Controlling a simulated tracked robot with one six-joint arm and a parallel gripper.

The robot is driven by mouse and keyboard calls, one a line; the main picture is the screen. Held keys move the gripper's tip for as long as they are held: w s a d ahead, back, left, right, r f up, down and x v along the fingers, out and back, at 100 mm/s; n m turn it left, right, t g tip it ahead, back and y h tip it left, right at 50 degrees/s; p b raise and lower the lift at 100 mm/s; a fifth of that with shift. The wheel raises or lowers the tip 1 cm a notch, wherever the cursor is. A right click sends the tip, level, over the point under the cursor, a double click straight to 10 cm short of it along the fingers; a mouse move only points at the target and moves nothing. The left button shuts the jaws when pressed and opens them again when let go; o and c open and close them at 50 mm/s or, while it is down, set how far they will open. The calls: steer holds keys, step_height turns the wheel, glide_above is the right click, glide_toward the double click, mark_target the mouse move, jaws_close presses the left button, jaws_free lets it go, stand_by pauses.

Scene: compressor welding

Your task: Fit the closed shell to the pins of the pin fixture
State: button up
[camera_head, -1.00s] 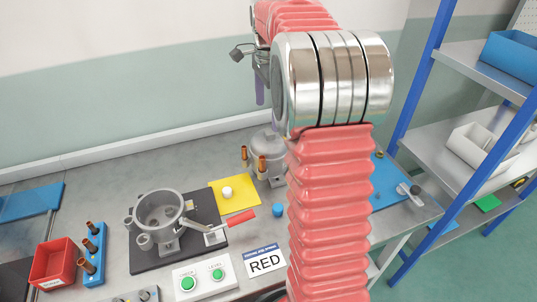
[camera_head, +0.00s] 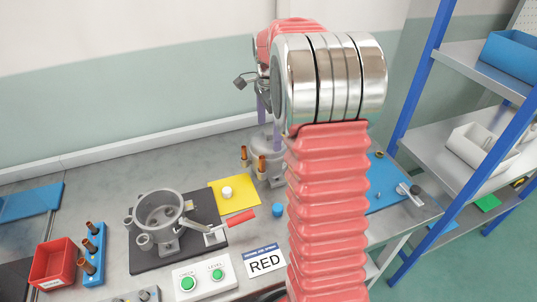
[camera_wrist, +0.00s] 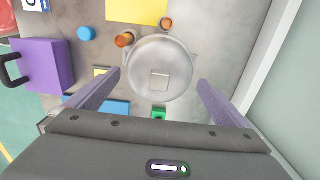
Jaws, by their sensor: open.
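The closed shell (camera_head: 267,150) is a grey, domed cylinder with copper stubs at its front left, standing on the bench and partly behind my arm. In the wrist view its round top (camera_wrist: 160,68) with a pale square patch lies between the fingertips. My gripper (camera_wrist: 159,79) is open, its two purple fingers apart on either side of the shell. In the head view a purple finger (camera_head: 262,108) hangs just above it. A blue plate (camera_head: 383,183) with small upright pieces at the right may be the pin fixture; my arm covers part of it.
At the left, a grey ring-shaped holder (camera_head: 160,210) with a red-handled clamp stands on a black plate. A yellow sheet (camera_head: 235,197), a blue cap (camera_head: 278,210) and a green-button box (camera_head: 205,276) lie nearby. Shelving (camera_head: 440,120) stands right.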

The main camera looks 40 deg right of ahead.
step_height(320, 180, down, 2)
stand_by(0.6)
